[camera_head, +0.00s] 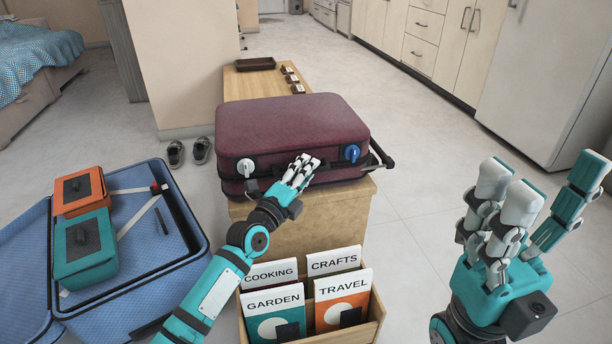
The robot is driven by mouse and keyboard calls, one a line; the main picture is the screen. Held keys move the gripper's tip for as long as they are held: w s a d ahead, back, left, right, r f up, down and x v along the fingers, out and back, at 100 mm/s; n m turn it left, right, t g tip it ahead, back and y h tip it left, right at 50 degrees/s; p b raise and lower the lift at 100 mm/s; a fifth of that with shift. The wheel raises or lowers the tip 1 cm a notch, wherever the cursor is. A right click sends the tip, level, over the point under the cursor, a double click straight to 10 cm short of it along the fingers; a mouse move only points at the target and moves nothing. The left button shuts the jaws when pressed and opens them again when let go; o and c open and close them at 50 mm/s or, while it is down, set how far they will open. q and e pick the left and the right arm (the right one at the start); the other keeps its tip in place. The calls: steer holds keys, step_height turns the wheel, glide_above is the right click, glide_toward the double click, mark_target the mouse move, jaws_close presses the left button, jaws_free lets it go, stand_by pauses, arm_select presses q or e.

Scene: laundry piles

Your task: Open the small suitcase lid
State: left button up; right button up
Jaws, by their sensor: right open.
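A maroon suitcase (290,125) lies flat with its lid closed on a wooden stand (345,213). Its front side has a white round latch (246,167) at the left and a blue round latch (351,153) at the right. A dark handle (381,154) sticks out at its right end. My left gripper (302,170) is at the middle of the suitcase's front side, its white fingers close to the lid seam; contact is unclear and its fingertips partly overlap. My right gripper (530,205) is raised at the right, open and empty, apart from the suitcase.
An open blue suitcase (190,245) at the left holds an orange box (82,188) and a teal box (88,245). A wooden bin (371,331) with several labelled booklets stands in front. Shoes (188,151) lie behind left. Floor at the right is clear.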

arm_select(q)
steer(key=shift+c, duration=0.2)
jaws_close()
stand_by(0.3)
steer(key=shift+r+p, duration=0.1)
steer(key=shift+p, duration=0.25)
